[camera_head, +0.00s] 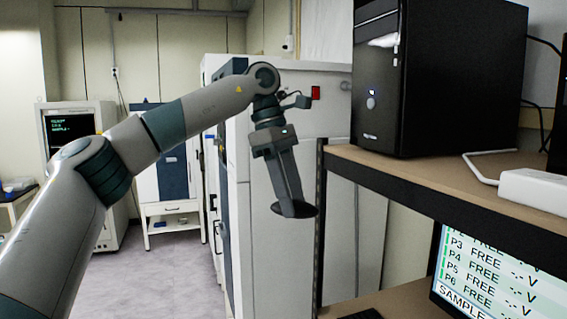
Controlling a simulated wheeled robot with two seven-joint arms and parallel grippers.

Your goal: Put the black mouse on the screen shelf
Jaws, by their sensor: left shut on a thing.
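My left gripper (297,203) hangs down from its arm near the middle of the view, left of the shelf rack. Its fingers are shut on the black mouse (295,210), a flat dark oval at the fingertips, partly hidden by them. The mouse is in the air, apart from any surface. The screen shelf (402,299) is the lower wooden shelf at the bottom right, bearing a monitor (490,270) with a lit readout. Only its front left part shows. My right gripper is not in view.
The upper shelf (420,185) bears a black computer tower (435,80) and a white box with a cable (535,190). A dark upright post (320,230) edges the rack. A dark item (361,314) lies at the lower shelf's front. Tall white cabinets stand behind my gripper.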

